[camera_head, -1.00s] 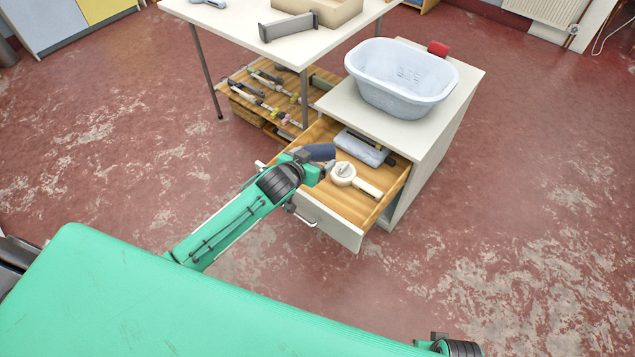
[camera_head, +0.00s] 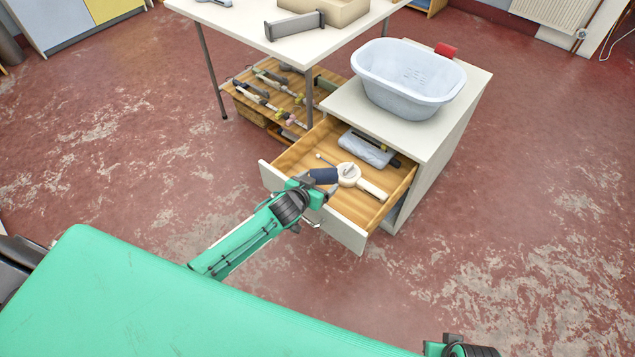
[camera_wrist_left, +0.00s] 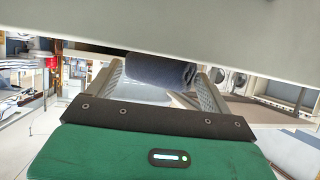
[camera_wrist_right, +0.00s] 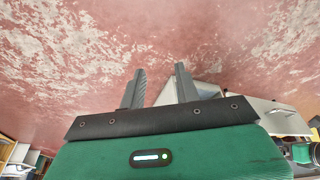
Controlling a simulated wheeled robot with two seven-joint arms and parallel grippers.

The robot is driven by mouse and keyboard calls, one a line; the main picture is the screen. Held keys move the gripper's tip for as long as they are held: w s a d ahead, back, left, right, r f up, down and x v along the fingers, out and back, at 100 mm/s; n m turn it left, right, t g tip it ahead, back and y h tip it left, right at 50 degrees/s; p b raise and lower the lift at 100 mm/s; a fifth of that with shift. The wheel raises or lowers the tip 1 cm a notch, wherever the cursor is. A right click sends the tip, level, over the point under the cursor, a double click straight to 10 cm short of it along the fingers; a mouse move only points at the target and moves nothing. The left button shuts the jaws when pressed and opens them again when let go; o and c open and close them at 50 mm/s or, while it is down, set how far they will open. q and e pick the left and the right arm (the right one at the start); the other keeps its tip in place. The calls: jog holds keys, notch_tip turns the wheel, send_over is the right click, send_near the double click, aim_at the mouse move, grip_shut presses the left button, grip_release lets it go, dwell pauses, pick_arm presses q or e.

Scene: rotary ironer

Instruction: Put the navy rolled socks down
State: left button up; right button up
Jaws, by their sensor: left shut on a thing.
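The navy rolled socks (camera_head: 324,175) are in my left gripper (camera_head: 316,183), over the front part of the open drawer (camera_head: 346,236). In the left wrist view the dark blue roll (camera_wrist_left: 162,69) sits between the two fingers. I cannot tell whether the socks touch anything in the drawer. A cream round object with a handle (camera_head: 372,189) lies in the drawer just right of the socks. My right gripper (camera_wrist_right: 160,70) is open and empty above the red floor in its wrist view; only a bit of that arm shows at the head view's bottom edge.
A grey-blue packet (camera_head: 366,151) lies at the back of the drawer, with a thin rod near its left side. A pale blue basin (camera_head: 408,80) and a red item (camera_head: 447,50) stand on the cabinet top (camera_head: 343,103). A white table (camera_head: 250,22) stands behind left.

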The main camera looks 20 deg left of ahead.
pick_arm(q)
jog(key=shift+f, duration=0.6)
jog(key=o, duration=0.9)
jog(key=shift+c, duration=0.2)
pick_arm(e)
jog(key=shift+r, duration=0.65)
